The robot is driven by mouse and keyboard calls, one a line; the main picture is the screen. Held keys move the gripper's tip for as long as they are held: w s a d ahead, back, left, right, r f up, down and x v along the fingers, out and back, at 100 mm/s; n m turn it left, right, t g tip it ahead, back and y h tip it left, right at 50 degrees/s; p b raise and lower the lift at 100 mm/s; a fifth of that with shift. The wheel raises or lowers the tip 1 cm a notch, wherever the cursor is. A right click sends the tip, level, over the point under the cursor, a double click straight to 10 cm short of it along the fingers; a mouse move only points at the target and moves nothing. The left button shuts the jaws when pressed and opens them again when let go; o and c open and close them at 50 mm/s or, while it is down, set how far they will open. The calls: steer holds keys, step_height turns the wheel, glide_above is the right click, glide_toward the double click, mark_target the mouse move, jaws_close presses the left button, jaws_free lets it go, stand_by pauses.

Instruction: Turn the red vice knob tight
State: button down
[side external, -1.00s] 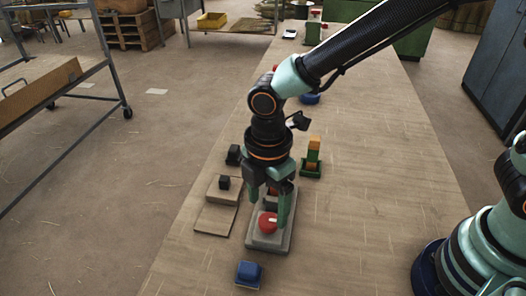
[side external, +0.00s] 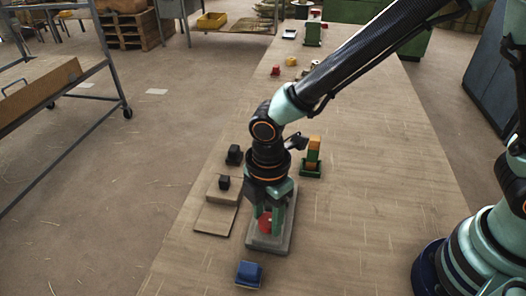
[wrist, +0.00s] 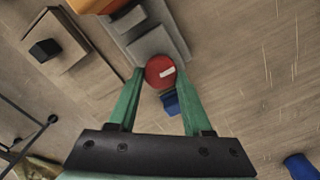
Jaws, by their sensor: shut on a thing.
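The red vice knob (side external: 265,224) sits on a grey vice base (side external: 270,245) on the bench, and my fingers partly hide it in the side view. In the wrist view the knob (wrist: 160,71) is a round red disc with a pale mark on top. My gripper (side external: 265,228) points straight down over the base. Its two green fingers are shut on the knob, one on each side, as the wrist view (wrist: 161,73) also shows.
A blue block (side external: 249,273) lies just in front of the base. A board (side external: 214,218) with a black block (side external: 223,183) is to its left. A green holder with an orange block (side external: 313,158) stands behind right. The bench to the right is clear.

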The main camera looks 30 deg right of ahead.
steer(key=shift+m, duration=0.4)
steer(key=m, duration=0.4)
steer(key=shift+w+m, duration=0.1)
steer(key=shift+m, duration=0.2)
steer(key=m, duration=0.9)
steer(key=shift+w+d+m, duration=0.1)
steer(key=shift+w+m, duration=0.05)
steer(key=shift+m, duration=0.25)
steer(key=shift+d+m, duration=0.1)
steer(key=shift+m, duration=2.2)
steer(key=shift+c, duration=1.6)
jaws_free()
